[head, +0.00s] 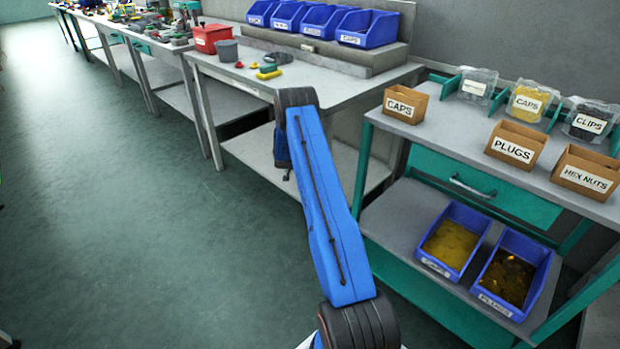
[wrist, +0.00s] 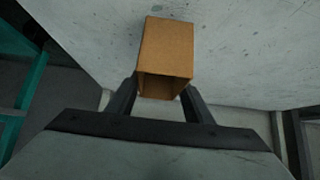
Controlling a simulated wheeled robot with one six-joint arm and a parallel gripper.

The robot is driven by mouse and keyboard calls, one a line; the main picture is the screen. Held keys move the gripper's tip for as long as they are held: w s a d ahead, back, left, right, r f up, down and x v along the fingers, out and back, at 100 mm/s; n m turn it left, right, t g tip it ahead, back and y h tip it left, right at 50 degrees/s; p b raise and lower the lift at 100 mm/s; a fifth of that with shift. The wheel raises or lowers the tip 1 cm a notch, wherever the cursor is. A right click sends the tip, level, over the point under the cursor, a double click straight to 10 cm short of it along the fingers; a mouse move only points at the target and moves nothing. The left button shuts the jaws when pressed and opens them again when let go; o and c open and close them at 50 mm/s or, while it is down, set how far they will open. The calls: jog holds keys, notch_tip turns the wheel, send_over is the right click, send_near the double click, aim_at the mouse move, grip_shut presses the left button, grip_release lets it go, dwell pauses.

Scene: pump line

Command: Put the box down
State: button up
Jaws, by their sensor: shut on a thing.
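A brown cardboard box (wrist: 166,45) shows in the wrist view, between the two dark fingers of my gripper (wrist: 160,84). The gripper is shut on the box near its lower end in the picture. A dark opening in the box faces the camera, and I see no label on it. Beyond the box is a pale grey, speckled surface (wrist: 235,50); I cannot tell whether the box touches it. In the head view my blue arm reaches toward the grey workbench (head: 330,85), and the gripper and held box are hidden.
A cardboard CAPS box (head: 405,104), a PLUGS box (head: 515,146) and a HEX NUTS box (head: 587,172) stand on the teal-framed shelf unit at right. Blue bins (head: 368,28) line the bench's back. A red bin (head: 212,38) and grey cup (head: 227,50) stand at its left.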

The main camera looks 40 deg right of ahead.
jog(key=shift+f, duration=1.75)
jog(key=shift+f, duration=0.1)
jog(key=o, duration=1.1)
